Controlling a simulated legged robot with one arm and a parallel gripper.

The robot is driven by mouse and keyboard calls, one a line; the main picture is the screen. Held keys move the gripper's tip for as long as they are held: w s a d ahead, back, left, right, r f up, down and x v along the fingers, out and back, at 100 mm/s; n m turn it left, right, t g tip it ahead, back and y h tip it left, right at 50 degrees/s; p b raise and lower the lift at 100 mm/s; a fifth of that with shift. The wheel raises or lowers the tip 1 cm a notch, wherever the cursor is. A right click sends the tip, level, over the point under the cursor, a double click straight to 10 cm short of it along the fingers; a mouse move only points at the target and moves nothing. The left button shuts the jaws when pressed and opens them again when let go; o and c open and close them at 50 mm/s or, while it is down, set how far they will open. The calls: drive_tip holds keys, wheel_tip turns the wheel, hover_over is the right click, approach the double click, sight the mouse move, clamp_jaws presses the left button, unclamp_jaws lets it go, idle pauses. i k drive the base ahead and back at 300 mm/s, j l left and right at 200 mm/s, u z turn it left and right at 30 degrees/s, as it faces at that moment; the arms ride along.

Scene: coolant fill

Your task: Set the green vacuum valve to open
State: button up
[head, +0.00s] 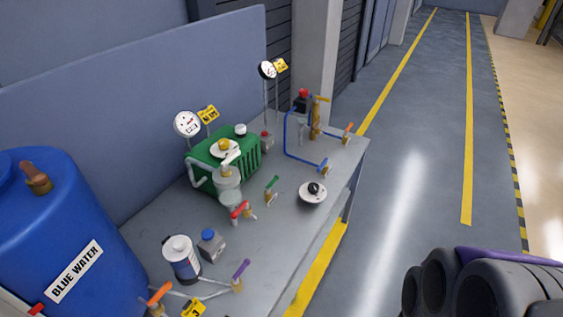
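The green valve (271,186) stands on the grey bench, in the middle of its top. Its green handle is a small lever on a short brass-coloured body, and the lever slants up to the right. Whether that position is open or shut I cannot tell. A red-handled valve (240,209) sits just to its left and nearer. Dark rounded parts of my own arm show at the lower right, beyond the bench edge and well apart from the valve. My gripper's fingers do not show.
The bench (268,258) also holds a green machine (238,172), a round dark-knobbed dial (313,192), a white canister (181,258), a purple-handled valve (240,271) and a blue pipe frame (287,141). A blue barrel (62,225) stands left. The floor (420,150) at right is clear.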

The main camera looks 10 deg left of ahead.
sight(276, 177)
drive_tip(key=i+l, duration=0.2)
drive_tip(key=i, duration=0.2)
drive_tip(key=i+l+z, duration=0.1)
drive_tip(key=i, duration=0.35)
